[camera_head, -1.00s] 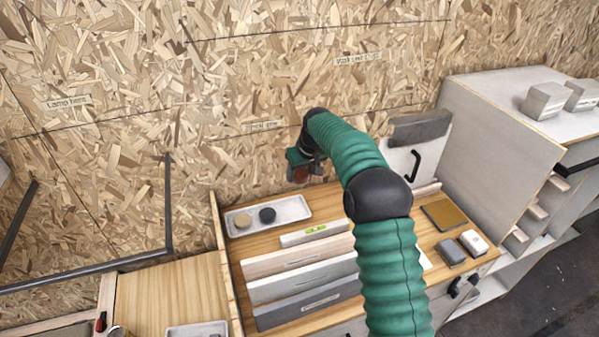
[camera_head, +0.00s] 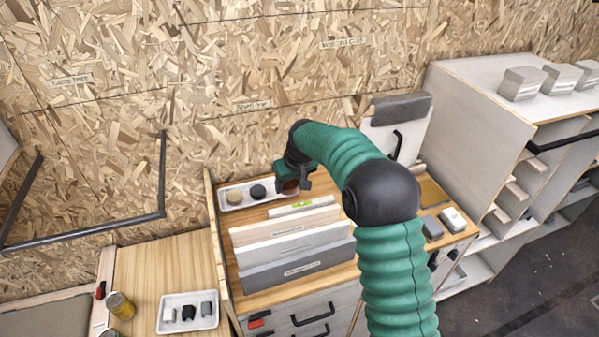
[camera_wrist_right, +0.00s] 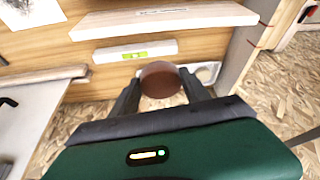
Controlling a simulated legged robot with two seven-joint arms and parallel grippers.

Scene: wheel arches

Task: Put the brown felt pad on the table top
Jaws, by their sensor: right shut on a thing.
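The brown felt pad (camera_wrist_right: 160,80) is a round disc between the fingertips of my right gripper (camera_wrist_right: 158,92) in the wrist view. In the head view the pad (camera_head: 289,187) shows small and partly hidden beneath the right gripper (camera_head: 291,181). The gripper is shut on it near the right end of a pale tray (camera_head: 245,205). Whether the pad touches anything below is unclear. The wooden table top (camera_head: 433,196) runs under the tray and boards. My left gripper is not in view.
A tan disc (camera_head: 234,196) and a black disc (camera_head: 258,191) lie in the tray. A green-vial level (camera_head: 302,206) and upright boards (camera_head: 290,245) stand in front. A grey block (camera_head: 432,228) and a white block (camera_head: 453,219) lie at right. The chipboard wall (camera_head: 230,130) rises behind.

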